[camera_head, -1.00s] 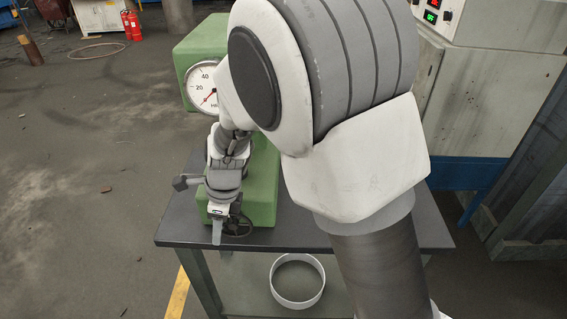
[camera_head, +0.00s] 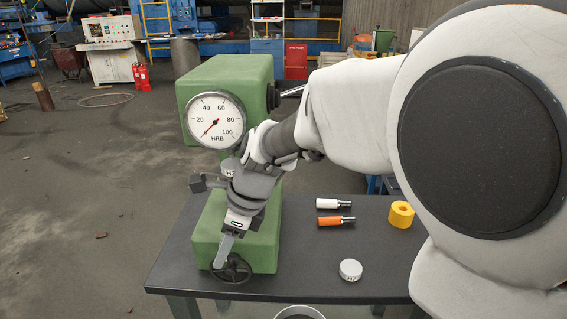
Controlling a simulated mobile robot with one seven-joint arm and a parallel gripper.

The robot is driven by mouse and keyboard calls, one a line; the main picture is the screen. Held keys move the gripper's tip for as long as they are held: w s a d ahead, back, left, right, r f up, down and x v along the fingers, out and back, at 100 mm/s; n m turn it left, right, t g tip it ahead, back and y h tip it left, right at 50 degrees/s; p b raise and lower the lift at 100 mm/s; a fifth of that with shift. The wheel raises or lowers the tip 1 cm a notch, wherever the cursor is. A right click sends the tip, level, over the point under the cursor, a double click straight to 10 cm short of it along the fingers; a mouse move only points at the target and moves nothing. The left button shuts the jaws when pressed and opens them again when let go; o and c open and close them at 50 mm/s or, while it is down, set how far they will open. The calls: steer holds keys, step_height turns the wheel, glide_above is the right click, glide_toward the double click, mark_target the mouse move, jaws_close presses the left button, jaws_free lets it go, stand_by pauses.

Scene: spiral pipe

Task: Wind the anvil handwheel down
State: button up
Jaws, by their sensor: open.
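The handwheel (camera_head: 235,273) is a dark spoked wheel at the front foot of the green hardness tester (camera_head: 262,240). My gripper (camera_head: 228,254) reaches down from above, open, with a light grey finger at the wheel's left side. I cannot tell whether the finger touches the rim. The upper part of the wheel is partly covered by the gripper. The tester's round dial (camera_head: 216,121) is marked HRB, and its red needle points to the lower left. The anvil area is mostly hidden behind my wrist.
The tester stands on the left of a dark table (camera_head: 320,275).

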steer(key=s+d+r+n+t+p, duration=0.1)
steer(key=s+d+r+n+p, duration=0.1)
steer(key=r, duration=0.7)
steer(key=s+d+r+n+h+p, duration=0.1)
steer(key=s+d+r+n+p, duration=0.1)
steer(key=d+r+n+p, duration=0.2)
steer(key=shift+s+d+r+t+p, duration=0.35)
steer(key=shift+d+r+p, duration=1.25)
steer(key=shift+d+r, duration=1.1)
steer(key=shift+w+d+f, duration=0.1)
steer(key=shift+f, duration=0.15)
